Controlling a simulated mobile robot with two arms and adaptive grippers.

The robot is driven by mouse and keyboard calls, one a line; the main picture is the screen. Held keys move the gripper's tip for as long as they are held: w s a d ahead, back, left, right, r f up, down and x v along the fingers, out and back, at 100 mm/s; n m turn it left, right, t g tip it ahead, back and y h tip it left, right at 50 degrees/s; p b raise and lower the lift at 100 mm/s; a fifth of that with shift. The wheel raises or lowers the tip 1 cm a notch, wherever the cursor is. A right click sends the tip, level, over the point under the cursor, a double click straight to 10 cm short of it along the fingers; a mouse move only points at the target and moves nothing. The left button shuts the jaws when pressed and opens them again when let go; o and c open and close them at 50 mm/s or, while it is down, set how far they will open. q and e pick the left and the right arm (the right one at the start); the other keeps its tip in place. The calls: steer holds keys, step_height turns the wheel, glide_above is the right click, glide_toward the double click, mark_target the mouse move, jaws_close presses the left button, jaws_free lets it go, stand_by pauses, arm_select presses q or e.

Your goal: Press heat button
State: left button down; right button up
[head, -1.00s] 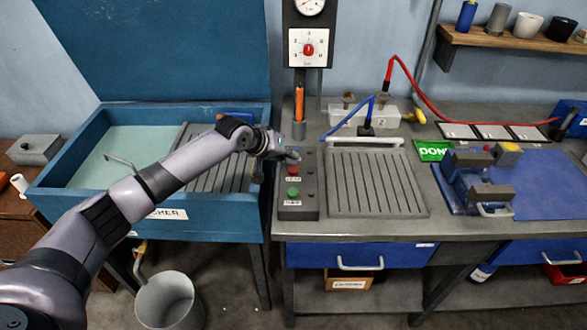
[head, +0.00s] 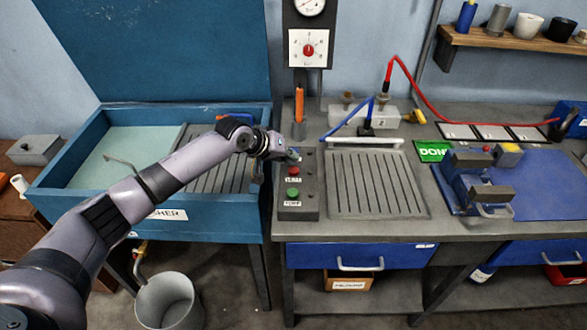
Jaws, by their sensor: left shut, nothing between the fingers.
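A dark grey button box (head: 311,210) lies on the bench left of the ribbed tray. It carries a red button (head: 294,170) and a green button (head: 293,193), each with a small white label too blurred to read surely. My left gripper (head: 292,156) is shut and empty. Its tip is over the far end of the box, just beyond the red button, and hides what is under it there. I cannot tell whether it touches the box. My right gripper is not in view.
A ribbed grey tray (head: 410,211) lies right of the box. An orange-handled tool (head: 299,102) stands behind it, below a dial (head: 308,49) and gauge. A blue sink (head: 50,188) is at the left. A blue clamp fixture (head: 467,181) stands at the right.

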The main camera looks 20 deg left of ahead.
mark_target(291, 169)
arm_select(q)
steer(key=shift+f, duration=0.1)
steer(key=shift+f, duration=0.4)
steer(key=shift+f, duration=0.45)
stand_by(0.6)
steer(key=shift+r, duration=0.1)
steer(key=shift+r+p, duration=0.8)
steer(key=shift+p, duration=0.15)
step_height(291, 169, up, 6)
steer(key=p, duration=0.6)
